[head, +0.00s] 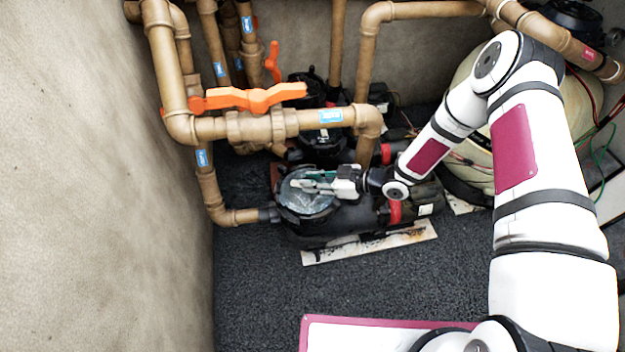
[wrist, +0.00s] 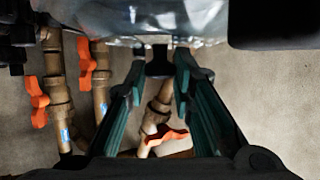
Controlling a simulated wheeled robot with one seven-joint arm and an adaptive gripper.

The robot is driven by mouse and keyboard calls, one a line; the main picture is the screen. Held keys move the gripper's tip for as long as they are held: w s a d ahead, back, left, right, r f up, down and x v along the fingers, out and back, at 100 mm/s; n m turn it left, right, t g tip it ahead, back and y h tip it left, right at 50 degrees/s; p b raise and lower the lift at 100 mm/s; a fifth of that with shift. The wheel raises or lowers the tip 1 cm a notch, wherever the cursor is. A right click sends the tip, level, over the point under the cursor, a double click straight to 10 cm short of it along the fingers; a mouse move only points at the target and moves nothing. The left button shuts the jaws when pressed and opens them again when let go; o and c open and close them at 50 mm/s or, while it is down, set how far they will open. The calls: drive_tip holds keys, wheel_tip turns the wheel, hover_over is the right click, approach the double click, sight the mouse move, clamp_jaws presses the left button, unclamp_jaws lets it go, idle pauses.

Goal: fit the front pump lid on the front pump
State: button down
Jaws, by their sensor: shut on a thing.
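The front pump (head: 335,226) is a black unit on a pale base plate, low in the middle of the head view. The front pump lid (head: 308,198) is a clear round disc over the pump's front opening. The head view does not settle whether it is seated or just above. My gripper (head: 318,185) reaches in from the right, its fingers on the lid's top. In the wrist view the clear lid (wrist: 150,18) fills the top edge, and my gripper (wrist: 159,66) is shut on a dark tab at its rim.
Brown pipes (head: 270,126) with an orange valve handle (head: 250,97) run just behind and above the pump. A second black pump (head: 325,140) stands behind. A concrete wall (head: 100,180) closes the left side. Dark gravel floor (head: 265,290) is clear in front.

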drive_tip(key=shift+f, duration=0.35)
idle(1.0)
drive_tip(key=c, duration=1.3)
unclamp_jaws()
drive_tip(key=shift+r, duration=0.15)
drive_tip(key=shift+r+p, duration=0.45)
drive_tip(key=shift+r, duration=0.1)
drive_tip(key=shift+r, duration=0.2)
drive_tip(key=shift+r+p, duration=0.4)
drive_tip(key=shift+r, duration=0.1)
drive_tip(key=shift+r, duration=0.1)
